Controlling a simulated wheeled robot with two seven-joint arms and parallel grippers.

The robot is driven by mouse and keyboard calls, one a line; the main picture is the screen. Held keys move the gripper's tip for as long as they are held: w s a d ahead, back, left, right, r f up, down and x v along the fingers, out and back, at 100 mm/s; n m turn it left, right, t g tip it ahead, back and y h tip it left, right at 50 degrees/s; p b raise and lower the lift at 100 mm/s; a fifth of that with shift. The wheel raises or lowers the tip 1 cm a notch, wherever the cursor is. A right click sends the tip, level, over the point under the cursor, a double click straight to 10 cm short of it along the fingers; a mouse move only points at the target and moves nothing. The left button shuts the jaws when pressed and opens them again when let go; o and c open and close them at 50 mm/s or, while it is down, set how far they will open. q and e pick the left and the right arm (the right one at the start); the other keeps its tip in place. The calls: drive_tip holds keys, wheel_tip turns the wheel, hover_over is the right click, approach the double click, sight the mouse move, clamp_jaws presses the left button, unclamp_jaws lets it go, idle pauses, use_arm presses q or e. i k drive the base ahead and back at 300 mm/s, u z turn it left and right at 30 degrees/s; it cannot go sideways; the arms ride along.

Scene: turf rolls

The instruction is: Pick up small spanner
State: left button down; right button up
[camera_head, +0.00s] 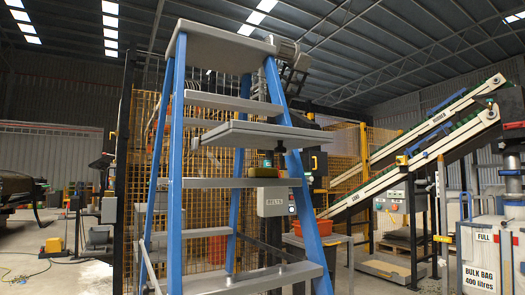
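I cannot make out a small spanner anywhere in the head view. A blue stepladder (177,150) with grey treads stands close in front of me. A wide grey board (265,134) sits across its upper part at about mid-height. A small yellow and dark object (264,171) shows just above the tread (240,183) below the board; it is too small to name. Neither of my grippers shows in this view.
A grey control box marked BELTS (274,202) stands behind the ladder, with an orange bin (318,226) beside it. Two inclined conveyors (410,160) rise to the right. A labelled bulk bag (482,255) stands at the right edge. Yellow mesh fencing (205,150) is behind the ladder. Open floor lies left.

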sight(230, 279)
drive_tip(key=z, duration=1.3)
drive_tip(key=i, duration=1.55)
drive_tip(key=u, duration=3.35)
